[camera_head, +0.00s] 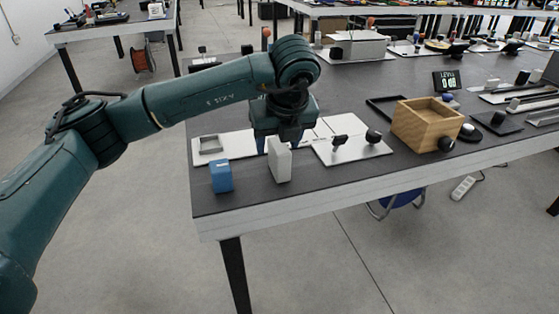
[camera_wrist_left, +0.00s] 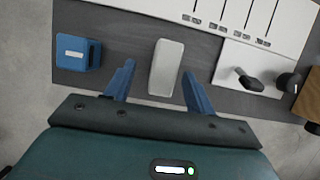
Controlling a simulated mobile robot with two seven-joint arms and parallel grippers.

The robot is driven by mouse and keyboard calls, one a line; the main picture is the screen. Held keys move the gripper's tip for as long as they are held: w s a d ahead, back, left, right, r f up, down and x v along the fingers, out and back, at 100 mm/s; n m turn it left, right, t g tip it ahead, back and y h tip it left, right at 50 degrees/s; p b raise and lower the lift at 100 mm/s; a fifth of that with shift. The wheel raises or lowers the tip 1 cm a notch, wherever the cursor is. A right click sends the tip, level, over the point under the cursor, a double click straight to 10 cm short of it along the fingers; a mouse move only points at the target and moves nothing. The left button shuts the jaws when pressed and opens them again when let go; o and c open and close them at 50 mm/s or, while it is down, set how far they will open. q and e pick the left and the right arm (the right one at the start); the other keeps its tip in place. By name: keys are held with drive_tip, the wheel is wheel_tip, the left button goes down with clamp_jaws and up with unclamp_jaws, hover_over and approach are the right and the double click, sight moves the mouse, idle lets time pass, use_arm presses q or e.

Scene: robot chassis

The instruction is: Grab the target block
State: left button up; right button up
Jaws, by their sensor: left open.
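A light grey upright block (camera_head: 279,161) stands near the front edge of the dark table. A smaller blue block (camera_head: 221,176) stands to its left. In the left wrist view the grey block (camera_wrist_left: 166,68) lies between the two blue fingers of my left gripper (camera_wrist_left: 158,88), with a gap on each side. The blue block (camera_wrist_left: 78,53) is outside the fingers, to the left. My left gripper (camera_head: 277,142) is open just behind the grey block in the head view, and its fingers are partly hidden there. My right gripper is not in view.
A white panel with a black knob (camera_head: 352,148) lies right of the grey block. A wooden box (camera_head: 427,125) stands further right, near the front edge. A white panel with a grey frame (camera_head: 211,146) lies behind the blue block. The table's front left corner is bare.

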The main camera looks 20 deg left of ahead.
use_arm(q)
drive_tip(key=shift+d+b+x, duration=0.15)
drive_tip(key=shift+x, duration=1.35)
drive_tip(key=shift+d+b+x, duration=0.15)
drive_tip(key=shift+x, duration=1.4)
drive_tip(key=shift+c, duration=0.4)
clamp_jaws()
